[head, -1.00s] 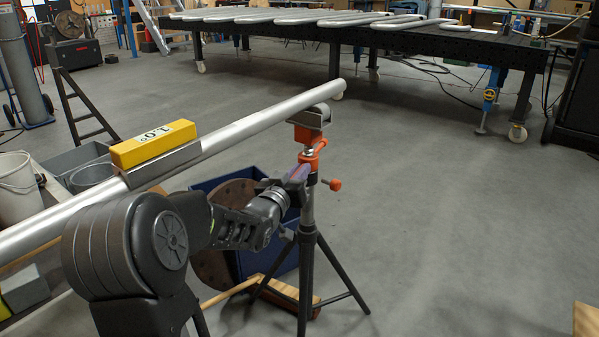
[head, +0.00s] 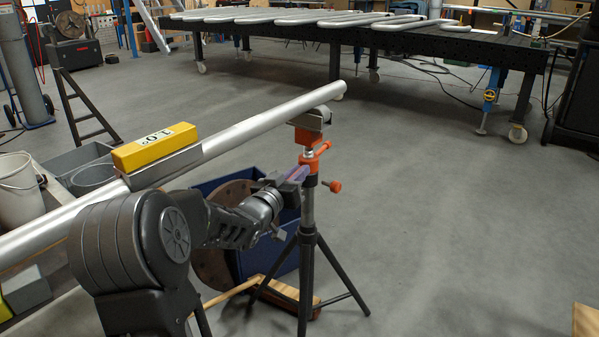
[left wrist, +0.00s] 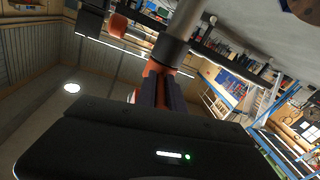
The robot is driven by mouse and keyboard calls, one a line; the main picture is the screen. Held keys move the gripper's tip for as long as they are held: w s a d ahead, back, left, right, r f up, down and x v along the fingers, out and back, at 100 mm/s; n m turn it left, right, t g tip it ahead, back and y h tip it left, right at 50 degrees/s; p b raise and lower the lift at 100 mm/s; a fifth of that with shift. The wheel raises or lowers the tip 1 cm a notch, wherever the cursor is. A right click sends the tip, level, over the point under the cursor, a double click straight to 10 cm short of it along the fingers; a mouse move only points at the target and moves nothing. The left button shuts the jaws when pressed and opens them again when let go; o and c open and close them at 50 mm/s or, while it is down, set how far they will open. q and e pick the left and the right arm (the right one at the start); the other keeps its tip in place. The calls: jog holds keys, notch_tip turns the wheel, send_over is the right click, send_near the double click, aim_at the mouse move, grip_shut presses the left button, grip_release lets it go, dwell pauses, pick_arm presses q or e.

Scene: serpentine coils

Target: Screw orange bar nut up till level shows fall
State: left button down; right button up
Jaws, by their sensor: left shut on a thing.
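A yellow level (head: 155,147) marked "1.0°" sits in a grey holder on a long silver pipe (head: 260,121) that slopes up to the right. The pipe's far end rests on the grey saddle of a black tripod stand (head: 308,218). Below the saddle is the orange bar nut (head: 317,153), with its bar pointing up to the right. My left gripper (head: 299,174) is at the nut from the left, shut on it. In the left wrist view, orange (left wrist: 149,88) shows between the dark fingers. My right gripper is not in view.
An orange clamp knob (head: 335,186) juts from the stand's right side. A blue bin (head: 270,262) with a rusty disc stands behind my arm. A white bucket (head: 18,192) is at left. A black table (head: 440,38) with pipe coils stands behind.

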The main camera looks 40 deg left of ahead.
pick_arm(q)
jog(key=shift+a+m+h, duration=0.2)
jog(key=shift+m+h, duration=0.1)
jog(key=shift+h, duration=0.3)
jog(key=c, duration=1.5)
grip_release()
jog(key=shift+o, duration=0.2)
jog(key=shift+s, duration=0.15)
jog(key=p+v, duration=0.1)
jog(key=v, duration=0.6)
jog(key=shift+s+d, duration=0.15)
jog(key=shift+s, duration=0.2)
jog(key=shift+f, duration=0.1)
